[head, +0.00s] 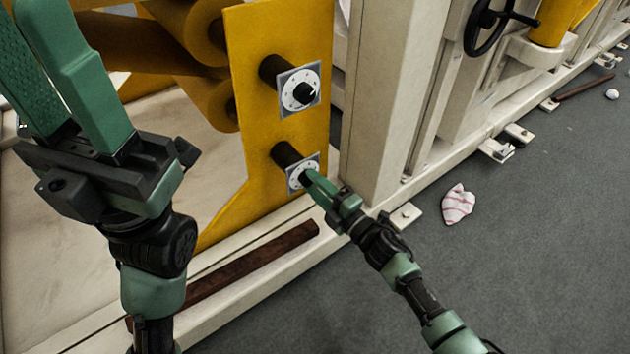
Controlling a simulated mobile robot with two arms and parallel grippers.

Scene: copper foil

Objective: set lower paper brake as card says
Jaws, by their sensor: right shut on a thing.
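The lower paper brake dial (294,181) has a white scale on a grey square plate, on a dark stub at the yellow panel's lower edge. My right gripper (311,178) is shut on its knob; the fingers hide the knob, its pointer and part of the scale. The upper dial (299,90) is a like white scale with a black knob, its pointer towards the upper right. My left gripper (62,75) is large in the left foreground, empty, fingers apart and pointing up, away from the dials. I see no card in this view.
The yellow panel (275,35) stands beside brown rolls (190,85) and a pale machine post (380,100). A dark bar (255,262) lies along the pale base rail. A striped cloth (458,204) lies on the grey floor, which is mostly clear at right.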

